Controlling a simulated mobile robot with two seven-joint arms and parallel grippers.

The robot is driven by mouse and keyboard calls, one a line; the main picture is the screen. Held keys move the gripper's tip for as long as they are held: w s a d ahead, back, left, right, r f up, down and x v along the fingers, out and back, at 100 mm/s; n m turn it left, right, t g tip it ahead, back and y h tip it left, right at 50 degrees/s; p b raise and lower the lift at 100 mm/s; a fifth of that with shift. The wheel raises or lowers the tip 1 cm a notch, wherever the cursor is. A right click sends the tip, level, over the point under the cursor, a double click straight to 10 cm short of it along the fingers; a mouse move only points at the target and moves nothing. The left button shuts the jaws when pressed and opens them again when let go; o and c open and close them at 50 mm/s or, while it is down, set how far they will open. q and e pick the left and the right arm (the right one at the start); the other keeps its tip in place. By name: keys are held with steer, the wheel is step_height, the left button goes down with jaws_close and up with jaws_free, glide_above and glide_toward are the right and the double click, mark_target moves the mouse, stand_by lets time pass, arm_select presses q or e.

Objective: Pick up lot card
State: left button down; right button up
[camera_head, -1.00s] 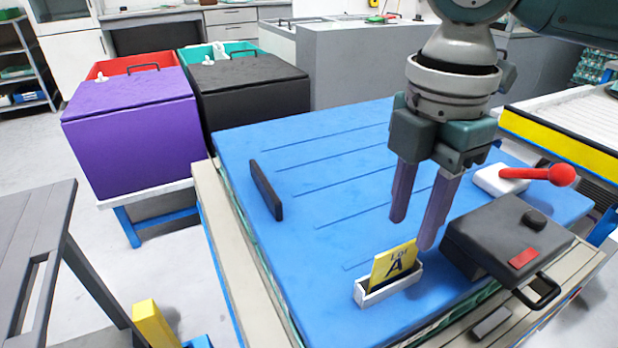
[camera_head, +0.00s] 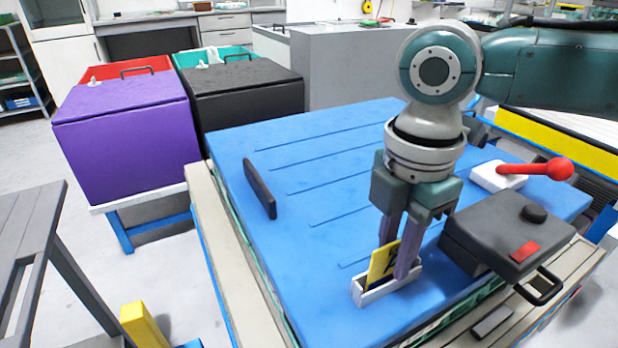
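The yellow lot card (camera_head: 380,264) with dark print stands slightly tilted in a small white holder (camera_head: 372,297) on the blue surface. My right gripper (camera_head: 398,262) points down at the card from above. One finger is partly hidden behind the card's upper edge. The other covers the card's right part and reaches down to the holder. A narrow gap shows between the fingers higher up; whether they press on the card cannot be told. My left gripper is not in view.
A dark case (camera_head: 508,238) with a handle stands close right of my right gripper. Behind it is a white block with a red-knobbed lever (camera_head: 545,169). A dark upright plate (camera_head: 259,188) stands at the left of the blue surface (camera_head: 310,250). The surface's middle is clear.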

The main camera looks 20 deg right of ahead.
steer(key=shift+c, duration=1.4)
jaws_close()
